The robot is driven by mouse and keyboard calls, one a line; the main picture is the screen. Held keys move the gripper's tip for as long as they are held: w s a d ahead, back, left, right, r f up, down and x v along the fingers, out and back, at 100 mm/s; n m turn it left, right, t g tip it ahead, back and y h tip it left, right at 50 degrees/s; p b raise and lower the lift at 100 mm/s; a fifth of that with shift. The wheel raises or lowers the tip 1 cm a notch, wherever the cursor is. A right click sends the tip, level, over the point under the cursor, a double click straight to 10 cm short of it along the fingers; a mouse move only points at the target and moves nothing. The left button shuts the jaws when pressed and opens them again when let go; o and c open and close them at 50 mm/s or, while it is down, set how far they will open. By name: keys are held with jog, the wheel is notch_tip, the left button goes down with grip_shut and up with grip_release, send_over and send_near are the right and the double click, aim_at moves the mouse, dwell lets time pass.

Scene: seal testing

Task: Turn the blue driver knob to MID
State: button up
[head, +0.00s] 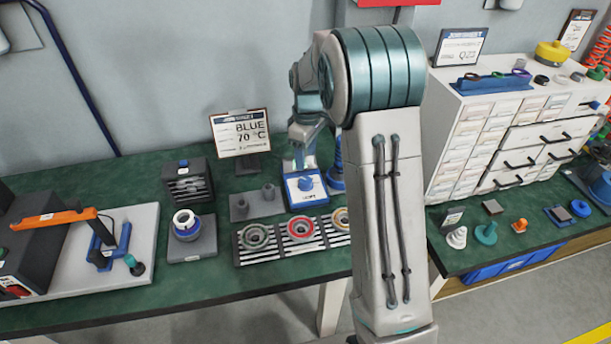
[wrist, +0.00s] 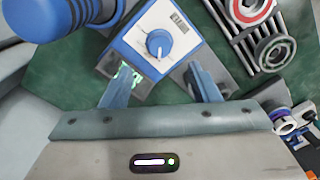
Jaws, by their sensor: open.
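The blue driver (head: 305,188) is a blue box with a white top face, standing on the green bench beside the ring rack. Its knob shows in the head view (head: 306,183) as a small blue cap. In the wrist view the driver (wrist: 128,48) fills the top middle, with its blue knob (wrist: 159,43) on a white dial and a small display near one corner. The knob's setting is too small to read. My gripper (wrist: 160,85) is open and empty, its two fingers apart on either side just short of the knob. In the head view my arm partly hides the area.
A rack with several seal rings (head: 299,230) lies in front of the driver. A blue cylindrical post (head: 337,165) stands close behind it. A grey block with pegs (head: 257,203) is to its left. A sign reading BLUE 70 C (head: 240,133) stands behind.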

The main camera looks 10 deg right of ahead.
aim_at(306, 179)
notch_tip(306, 179, down, 8)
jog(key=shift+s+a+f, duration=0.1)
jog(key=shift+s+f, duration=0.05)
dwell(0.3)
jog(key=c, duration=1)
